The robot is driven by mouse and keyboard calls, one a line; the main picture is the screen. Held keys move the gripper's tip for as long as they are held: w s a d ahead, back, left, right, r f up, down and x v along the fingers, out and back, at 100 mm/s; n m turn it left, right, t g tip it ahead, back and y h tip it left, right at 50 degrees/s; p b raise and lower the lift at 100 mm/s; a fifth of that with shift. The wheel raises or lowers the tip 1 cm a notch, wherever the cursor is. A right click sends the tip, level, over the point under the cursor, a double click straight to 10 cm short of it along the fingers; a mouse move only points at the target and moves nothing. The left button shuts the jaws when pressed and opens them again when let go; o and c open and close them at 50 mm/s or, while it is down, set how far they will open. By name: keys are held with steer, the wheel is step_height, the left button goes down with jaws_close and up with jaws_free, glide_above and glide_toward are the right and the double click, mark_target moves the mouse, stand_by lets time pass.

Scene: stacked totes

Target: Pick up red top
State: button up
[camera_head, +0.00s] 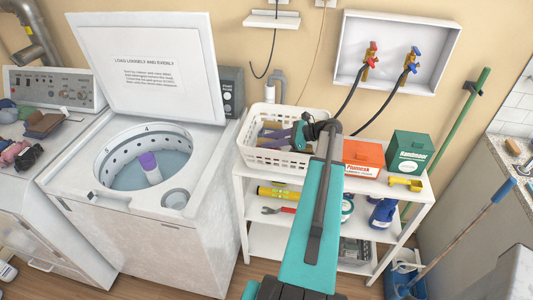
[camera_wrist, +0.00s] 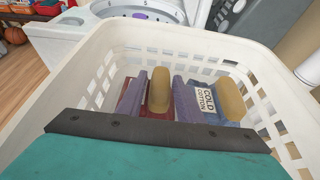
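A dark red cloth piece (camera_wrist: 142,112) lies inside the white laundry basket (camera_head: 255,155), left of a blue piece (camera_wrist: 222,117). The blue piece bears a label reading "COLD COTTON".
The basket stands on a white shelf (camera_head: 431,190) with an orange box (camera_head: 362,160) and a green box (camera_head: 410,153). An open washer (camera_head: 165,230) stands at left, a cloth-covered machine (camera_head: 50,190) beyond it. Hoses and a wall box (camera_head: 447,50) are above.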

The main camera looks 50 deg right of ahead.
stand_by(0.5)
jaws_close()
steer(key=shift+r, duration=0.1)
step_height(320, 180, up, 10)
steer(key=b, duration=0.2)
steer(key=shift+b, duration=0.4)
stand_by(0.5)
stand_by(0.4)
